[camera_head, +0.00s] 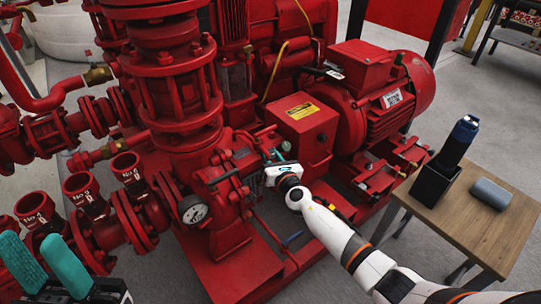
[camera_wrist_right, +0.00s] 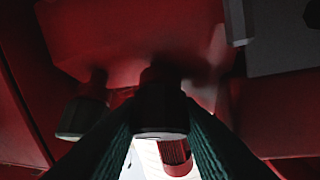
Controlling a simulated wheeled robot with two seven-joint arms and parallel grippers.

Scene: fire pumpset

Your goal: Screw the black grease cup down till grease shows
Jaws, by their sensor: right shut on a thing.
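In the right wrist view a black grease cup (camera_wrist_right: 161,104) hangs below a red housing, between the two teal fingers of my right gripper (camera_wrist_right: 160,118). The fingers are shut on its sides, and its paler lower rim shows between them. A second, dark greenish cup (camera_wrist_right: 82,117) hangs to its left, outside the fingers. No grease can be made out in the dark picture. In the head view my right gripper (camera_head: 276,155) reaches in against the red pump, and the cup is hidden there. My left gripper (camera_head: 32,243) is at the lower left, teal fingers apart and empty.
A red motor (camera_head: 385,92) stands to the right of the pump. A pressure gauge (camera_head: 194,210) is left of my right gripper. A wooden table (camera_head: 470,230) at right bears a black holder (camera_head: 435,185) and a grey case (camera_head: 490,194).

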